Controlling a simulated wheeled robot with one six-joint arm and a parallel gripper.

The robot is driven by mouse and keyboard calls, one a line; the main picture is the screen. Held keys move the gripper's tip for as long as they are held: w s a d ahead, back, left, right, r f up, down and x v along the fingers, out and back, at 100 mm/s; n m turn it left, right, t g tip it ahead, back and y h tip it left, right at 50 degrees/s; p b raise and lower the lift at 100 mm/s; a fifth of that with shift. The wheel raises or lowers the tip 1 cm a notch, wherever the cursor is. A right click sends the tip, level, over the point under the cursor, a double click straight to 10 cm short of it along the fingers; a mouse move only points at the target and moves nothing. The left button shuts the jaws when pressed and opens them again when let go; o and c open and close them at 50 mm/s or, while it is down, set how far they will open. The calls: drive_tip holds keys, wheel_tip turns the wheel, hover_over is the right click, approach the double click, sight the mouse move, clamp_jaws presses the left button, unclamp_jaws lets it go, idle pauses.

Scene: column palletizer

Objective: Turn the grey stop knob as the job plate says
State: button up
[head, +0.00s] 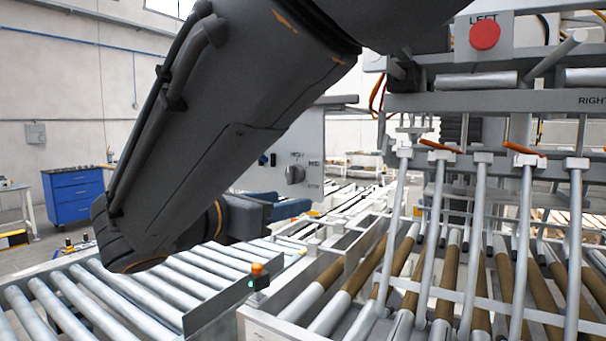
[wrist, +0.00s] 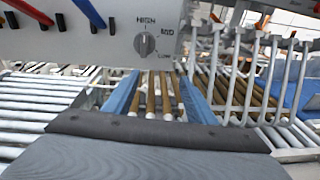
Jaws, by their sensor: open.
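The grey stop knob (wrist: 145,44) sits on a light grey panel (wrist: 85,48) in the wrist view, ringed by the labels HIGH, MID and LOW. Its grip bar looks roughly upright; which label it points at is not clear. The knob also shows in the head view (head: 295,174), on the panel beyond my arm. My gripper (wrist: 154,82) is open and empty, with its two blue fingers apart below the knob, not touching it. In the head view my gripper (head: 291,207) is below and near the panel. I cannot make out a job plate.
A roller conveyor (head: 75,300) runs at lower left, and slanted grey bars (head: 432,240) stand over brown-and-grey rollers at right. A red button (head: 485,35) under LEFT is at upper right. A small box with an orange button (head: 257,268) stands between the conveyors. A blue cabinet (head: 74,195) is behind.

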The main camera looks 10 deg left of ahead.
sight(288, 176)
drive_tip(key=a+r+n+t, duration=0.1)
drive_tip(key=a+r+t, duration=0.1)
drive_tip(key=a+r, duration=0.2)
drive_tip(key=shift+g, duration=0.3)
drive_tip(key=p+x, duration=0.1)
drive_tip(key=x, duration=0.1)
drive_tip(key=p+x, duration=0.1)
drive_tip(key=x, duration=0.4)
drive_tip(key=shift+w+d+f+p, duration=0.1)
drive_tip(key=shift+d+f+p, duration=0.1)
drive_tip(key=shift+d+p, duration=0.25)
drive_tip(key=c, duration=1)
drive_tip(key=shift+c, duration=0.2)
